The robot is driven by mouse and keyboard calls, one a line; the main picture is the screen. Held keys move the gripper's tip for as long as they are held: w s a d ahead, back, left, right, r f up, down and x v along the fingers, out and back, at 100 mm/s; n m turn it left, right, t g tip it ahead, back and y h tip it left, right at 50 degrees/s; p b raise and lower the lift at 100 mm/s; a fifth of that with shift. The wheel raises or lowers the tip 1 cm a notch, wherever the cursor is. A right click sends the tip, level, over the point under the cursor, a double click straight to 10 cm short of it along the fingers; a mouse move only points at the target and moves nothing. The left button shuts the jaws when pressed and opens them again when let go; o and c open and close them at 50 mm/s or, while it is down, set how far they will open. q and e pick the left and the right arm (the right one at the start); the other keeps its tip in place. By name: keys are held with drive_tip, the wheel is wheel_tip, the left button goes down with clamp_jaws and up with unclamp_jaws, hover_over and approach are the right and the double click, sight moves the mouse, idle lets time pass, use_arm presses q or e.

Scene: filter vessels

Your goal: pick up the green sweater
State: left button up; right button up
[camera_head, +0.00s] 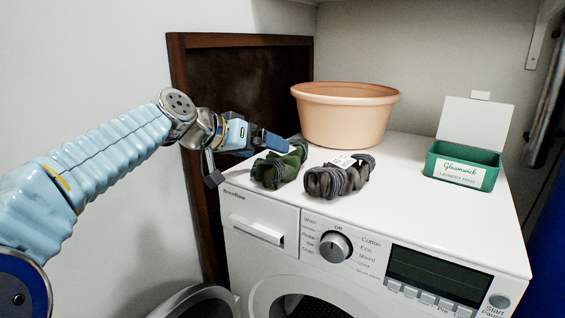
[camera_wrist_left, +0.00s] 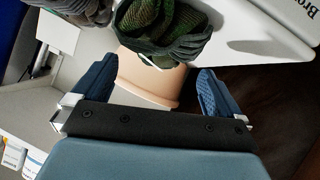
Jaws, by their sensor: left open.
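The green sweater (camera_head: 280,168) is a dark green bundle with grey parts, on the front left of the white washing machine top (camera_head: 400,205). My left gripper (camera_head: 267,143) is just above and behind it at the machine's left edge, open and empty. In the left wrist view, the green sweater (camera_wrist_left: 168,30) lies beyond the two spread blue fingers of the left gripper (camera_wrist_left: 157,70), at the top of the picture. It is not between them. My right gripper is in neither view.
A grey-brown bundle (camera_head: 338,178) lies close to the right of the sweater. A terracotta tub (camera_head: 345,118) stands behind. An open green laundry box (camera_head: 462,168) is at the right. A dark wooden panel (camera_head: 240,85) stands behind my left arm. The machine top's front right is clear.

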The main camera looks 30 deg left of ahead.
sight(273, 152)
use_arm(q)
drive_tip(key=x, duration=0.5)
drive_tip(key=shift+p, duration=0.35)
drive_tip(key=shift+s, duration=0.1)
drive_tip(key=shift+c, duration=0.2)
drive_tip(key=c, duration=0.9)
